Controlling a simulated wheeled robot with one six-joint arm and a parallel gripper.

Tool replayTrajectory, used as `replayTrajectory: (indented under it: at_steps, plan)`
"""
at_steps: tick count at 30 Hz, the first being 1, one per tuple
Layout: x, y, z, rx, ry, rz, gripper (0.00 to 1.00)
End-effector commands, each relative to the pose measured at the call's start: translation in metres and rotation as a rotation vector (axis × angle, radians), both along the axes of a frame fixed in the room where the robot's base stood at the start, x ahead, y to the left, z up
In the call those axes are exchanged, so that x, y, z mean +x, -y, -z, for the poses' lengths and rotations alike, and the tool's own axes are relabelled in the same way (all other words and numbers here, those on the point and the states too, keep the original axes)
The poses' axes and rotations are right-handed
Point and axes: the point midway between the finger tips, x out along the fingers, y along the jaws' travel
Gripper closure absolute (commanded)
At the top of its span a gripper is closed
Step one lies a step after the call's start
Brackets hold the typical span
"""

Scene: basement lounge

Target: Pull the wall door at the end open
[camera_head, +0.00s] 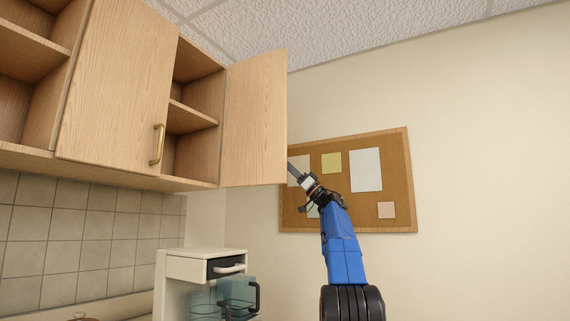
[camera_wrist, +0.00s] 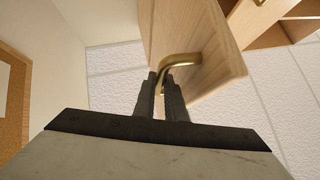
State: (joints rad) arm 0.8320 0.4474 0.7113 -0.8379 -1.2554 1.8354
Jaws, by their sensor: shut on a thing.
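The end wall door (camera_head: 254,120) is light wood and stands swung out from the wall cabinet, with its end compartment open to view. My gripper (camera_head: 290,166) is at the outer edge of this door, low down, and its fingertips are partly hidden behind the door in the head view. In the wrist view, my gripper (camera_wrist: 164,80) is shut on the brass handle (camera_wrist: 178,60) of the door (camera_wrist: 205,45). The handle is hidden in the head view.
The neighbouring cabinet door (camera_head: 118,85) is closed and has its own brass handle (camera_head: 157,145). Open shelves (camera_head: 35,58) are at the far left. A cork board (camera_head: 400,185) hangs on the wall behind my arm. A white unit (camera_head: 190,268) with a drawer stands below.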

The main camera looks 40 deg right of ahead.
Motion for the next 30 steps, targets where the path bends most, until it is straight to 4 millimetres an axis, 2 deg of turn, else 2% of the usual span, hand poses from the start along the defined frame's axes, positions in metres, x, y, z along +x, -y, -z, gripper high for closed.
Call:
replayTrajectory:
  at_steps: [2,3,5,17,23,30]
  plan:
    - [0.001,0.000,0.001,0.000,-0.002,0.000,1.00]
    - [0.001,0.000,0.001,0.000,-0.002,0.000,0.82]
    - [0.001,0.000,0.001,0.000,-0.002,0.000,0.70]
    - [-0.003,0.003,0.003,0.001,0.000,-0.001,0.70]
    - [-0.017,0.014,0.021,0.002,-0.001,0.002,0.70]
    - [-0.043,0.037,0.056,0.002,-0.002,0.001,0.70]
